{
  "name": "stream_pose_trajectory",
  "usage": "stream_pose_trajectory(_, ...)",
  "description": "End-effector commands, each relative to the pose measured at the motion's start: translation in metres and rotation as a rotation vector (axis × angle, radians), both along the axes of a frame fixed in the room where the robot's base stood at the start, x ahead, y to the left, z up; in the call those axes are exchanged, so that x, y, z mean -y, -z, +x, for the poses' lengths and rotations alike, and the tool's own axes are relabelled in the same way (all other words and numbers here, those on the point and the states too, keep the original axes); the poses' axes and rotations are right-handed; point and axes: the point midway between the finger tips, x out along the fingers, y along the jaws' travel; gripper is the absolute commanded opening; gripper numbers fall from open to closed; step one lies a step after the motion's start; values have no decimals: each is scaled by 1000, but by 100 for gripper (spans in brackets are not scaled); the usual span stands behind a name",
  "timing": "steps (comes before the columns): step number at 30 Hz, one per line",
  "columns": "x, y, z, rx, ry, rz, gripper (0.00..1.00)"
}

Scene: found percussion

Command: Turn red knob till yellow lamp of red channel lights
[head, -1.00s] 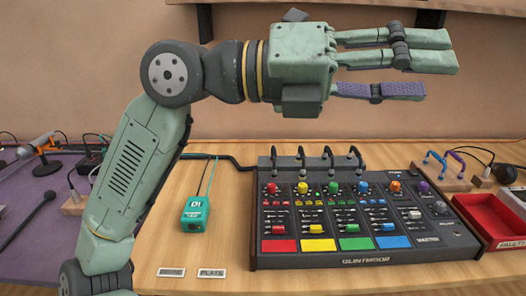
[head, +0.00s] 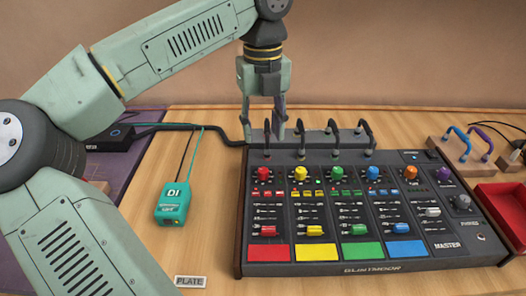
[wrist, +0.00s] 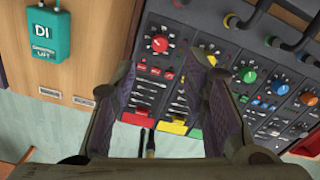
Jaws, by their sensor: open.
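The red knob (head: 264,173) sits at the top of the red channel, the leftmost strip of the mixer (head: 470,262). The knob also shows in the wrist view (wrist: 160,43), uncovered, with a white scale around it. Red shows there; I cannot make out a lit yellow lamp. My gripper (head: 279,132) points down over the mixer's back edge, near the red channel. In the wrist view its purple-padded fingers (wrist: 170,68) are apart with nothing between them, and the knob lies beyond the gap, untouched.
Black cables (head: 333,135) arch up along the mixer's back edge. Yellow (head: 300,174), green (head: 335,173) and blue knobs (head: 373,173) stand to the right of the red one. A teal DI box (head: 173,200) lies left of the mixer, with bare wood between.

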Motion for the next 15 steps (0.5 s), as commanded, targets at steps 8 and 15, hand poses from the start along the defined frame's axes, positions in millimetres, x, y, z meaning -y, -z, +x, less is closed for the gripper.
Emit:
stream_pose_trajectory(8,0,35,-1,-4,2,-1,41)
stream_pose_trajectory(15,0,79,-1,-2,3,-3,41)
